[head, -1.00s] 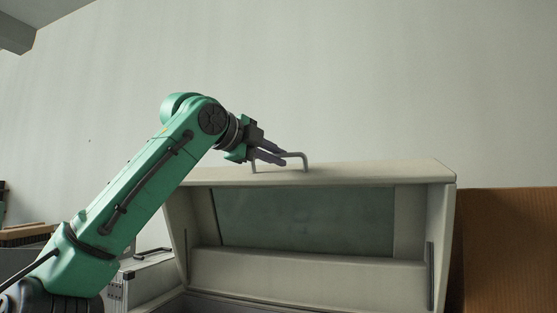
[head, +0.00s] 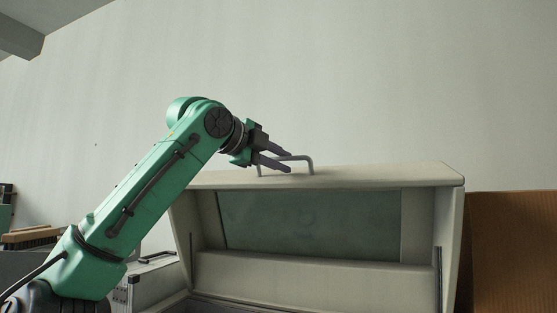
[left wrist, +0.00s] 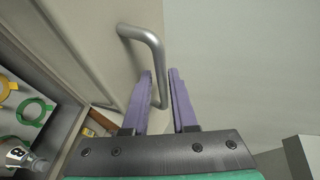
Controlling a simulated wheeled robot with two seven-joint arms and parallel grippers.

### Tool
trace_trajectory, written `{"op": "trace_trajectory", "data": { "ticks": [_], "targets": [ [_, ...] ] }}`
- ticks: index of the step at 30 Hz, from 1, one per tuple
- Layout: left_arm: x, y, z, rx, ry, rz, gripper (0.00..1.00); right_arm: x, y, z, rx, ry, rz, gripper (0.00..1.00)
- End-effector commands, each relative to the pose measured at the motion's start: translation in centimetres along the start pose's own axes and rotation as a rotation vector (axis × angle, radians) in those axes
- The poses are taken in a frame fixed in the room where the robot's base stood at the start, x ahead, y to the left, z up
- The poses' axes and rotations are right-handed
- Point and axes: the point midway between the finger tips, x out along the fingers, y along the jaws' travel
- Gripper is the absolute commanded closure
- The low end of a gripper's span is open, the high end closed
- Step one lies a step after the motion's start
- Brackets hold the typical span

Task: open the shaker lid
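The shaker lid (head: 330,276) is a pale beige cover with a grey-green window (head: 310,222). It stands raised and tilted, its inner side facing me in the head view. A bent metal handle (head: 309,163) sits on its top edge; the handle also shows in the left wrist view (left wrist: 147,40). My left gripper (head: 289,161) is at the handle. The right gripper is not in view.
A grey case (head: 150,285) stands left of the shaker. A brown panel (head: 512,250) stands right. Above the lid is free.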

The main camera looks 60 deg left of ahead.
Motion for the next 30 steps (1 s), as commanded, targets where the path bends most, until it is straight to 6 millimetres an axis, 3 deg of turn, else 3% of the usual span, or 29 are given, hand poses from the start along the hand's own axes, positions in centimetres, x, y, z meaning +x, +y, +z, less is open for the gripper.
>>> {"op": "trace_trajectory", "data": {
  "ticks": [5,15,18,22,30],
  "targets": [
    [-1.9,0.1,0.0,0.000,0.000,-0.004,0.74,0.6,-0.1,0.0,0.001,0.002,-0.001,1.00],
    [-11.7,0.0,0.0,-0.001,-0.001,-0.005,0.74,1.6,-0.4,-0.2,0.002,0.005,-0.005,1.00],
    [-13.5,0.0,0.0,0.000,0.000,-0.001,0.74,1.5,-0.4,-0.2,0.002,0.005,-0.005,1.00],
    [-14.5,0.0,0.0,0.000,0.000,0.001,0.74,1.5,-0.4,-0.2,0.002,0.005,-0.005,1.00],
    [-14.6,0.0,0.0,0.000,0.000,0.001,0.74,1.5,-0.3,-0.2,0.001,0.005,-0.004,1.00]
  ]
}}
